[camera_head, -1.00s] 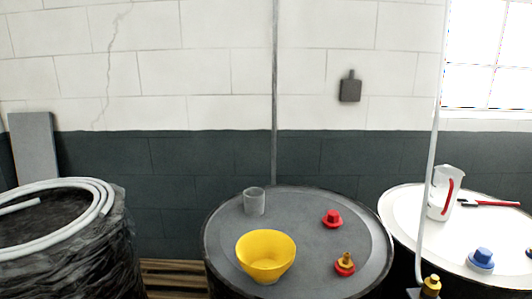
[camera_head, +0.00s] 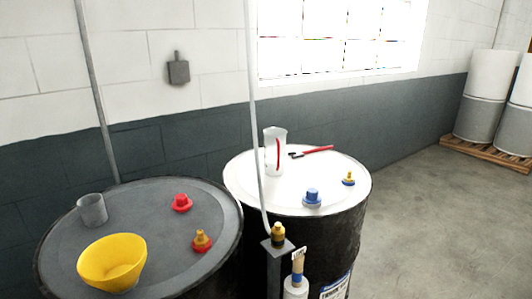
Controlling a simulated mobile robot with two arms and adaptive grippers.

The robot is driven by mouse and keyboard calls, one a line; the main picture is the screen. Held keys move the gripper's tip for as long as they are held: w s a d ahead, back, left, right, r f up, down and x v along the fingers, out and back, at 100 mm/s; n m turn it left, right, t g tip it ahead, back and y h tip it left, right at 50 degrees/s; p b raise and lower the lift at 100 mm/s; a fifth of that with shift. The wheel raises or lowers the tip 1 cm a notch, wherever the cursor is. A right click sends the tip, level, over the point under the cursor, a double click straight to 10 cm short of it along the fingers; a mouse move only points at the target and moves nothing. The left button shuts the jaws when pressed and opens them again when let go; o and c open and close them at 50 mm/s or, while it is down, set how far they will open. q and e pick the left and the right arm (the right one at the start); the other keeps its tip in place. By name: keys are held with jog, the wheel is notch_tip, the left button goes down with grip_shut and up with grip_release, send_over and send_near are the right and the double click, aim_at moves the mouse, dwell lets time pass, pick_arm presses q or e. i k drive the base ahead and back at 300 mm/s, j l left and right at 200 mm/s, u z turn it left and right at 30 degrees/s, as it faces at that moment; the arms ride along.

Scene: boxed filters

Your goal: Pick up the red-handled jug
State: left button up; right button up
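The red-handled jug (camera_head: 274,153) is a white, translucent pitcher with a red strip for a handle. It stands upright near the back left of the white drum top (camera_head: 335,185). A thin pale vertical pipe (camera_head: 257,120) passes just left of it, close in the picture. Neither of my grippers shows in the head view.
A red-handled tool (camera_head: 314,150), a blue cap (camera_head: 312,198) and a small yellow-and-blue fitting (camera_head: 348,178) lie on the white drum. The grey drum (camera_head: 150,205) holds a yellow bowl (camera_head: 112,264), a grey cup (camera_head: 92,210) and red fittings. Floor at right (camera_head: 430,220) is clear.

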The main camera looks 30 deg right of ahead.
aim_at(274, 139)
jog(key=l+u, duration=0.25)
jog(key=l, duration=1.45)
